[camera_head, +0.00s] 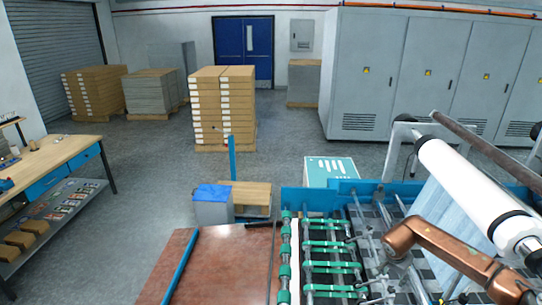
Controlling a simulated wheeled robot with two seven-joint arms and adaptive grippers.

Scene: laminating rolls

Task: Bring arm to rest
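My copper-coloured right arm (450,256) comes in from the lower right corner. It bends at a rounded joint over the right part of the laminating machine. The fingers of my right gripper cannot be made out clearly against the machine's rods and dark parts, so its opening is unclear. I see nothing clearly held. My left arm and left gripper are not in view. A large white roll (470,190) lies tilted on the machine just above and right of my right arm, with a pale blue sheet (433,212) hanging below it.
The machine's green-ringed rollers (330,248) and blue frame lie left of my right arm. A reddish-brown board (217,262) is at the front. A workbench (60,155) stands at left, stacked cartons (222,105) and grey cabinets (365,80) behind.

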